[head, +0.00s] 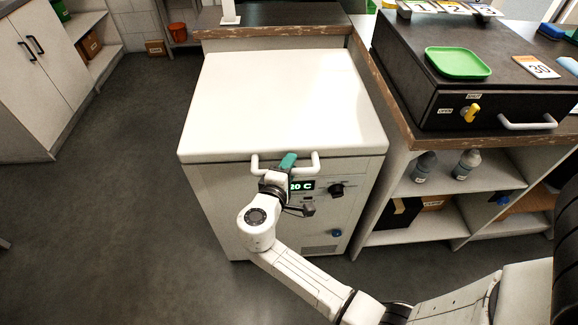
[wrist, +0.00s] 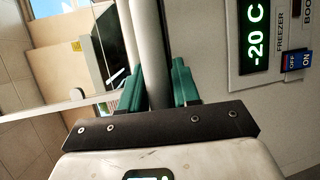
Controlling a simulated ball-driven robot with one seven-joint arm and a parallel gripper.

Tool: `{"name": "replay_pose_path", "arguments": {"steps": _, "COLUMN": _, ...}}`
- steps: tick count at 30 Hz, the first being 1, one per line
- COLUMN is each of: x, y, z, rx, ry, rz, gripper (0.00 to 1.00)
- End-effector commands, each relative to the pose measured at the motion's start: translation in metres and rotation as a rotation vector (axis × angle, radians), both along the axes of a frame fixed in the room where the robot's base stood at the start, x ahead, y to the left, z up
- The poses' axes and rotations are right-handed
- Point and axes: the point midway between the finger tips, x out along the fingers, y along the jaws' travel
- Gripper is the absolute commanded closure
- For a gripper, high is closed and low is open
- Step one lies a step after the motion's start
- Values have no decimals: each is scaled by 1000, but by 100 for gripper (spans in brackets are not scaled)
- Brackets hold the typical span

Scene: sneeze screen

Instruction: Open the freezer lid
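The freezer (head: 215,205) is a white chest with a flat white lid (head: 280,95); the lid lies down on the body. A white bar handle (head: 256,163) is on the lid's front edge. My gripper (head: 288,160) has green fingertips and is at the middle of this handle. The fingers hide part of the handle. The front panel's display (wrist: 254,38) reads -20 C.
A counter with a black box (head: 405,95) and a green tray (head: 458,62) stands close on the right, above open shelves. A dark-topped counter (head: 270,20) is behind the freezer. A white cabinet (head: 35,85) is at far left. The floor (head: 110,220) left of the freezer is clear.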

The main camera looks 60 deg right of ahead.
Motion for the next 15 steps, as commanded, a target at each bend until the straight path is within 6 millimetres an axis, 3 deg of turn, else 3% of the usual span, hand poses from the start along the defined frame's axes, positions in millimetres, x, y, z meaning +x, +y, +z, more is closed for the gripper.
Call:
{"name": "replay_pose_path", "arguments": {"steps": 10, "x": 0, "y": 0, "z": 0, "rx": 1, "ry": 0, "rz": 1, "gripper": 100}}
{"name": "replay_pose_path", "arguments": {"steps": 15, "x": 0, "y": 1, "z": 0, "rx": 1, "ry": 1, "rz": 1, "gripper": 100}}
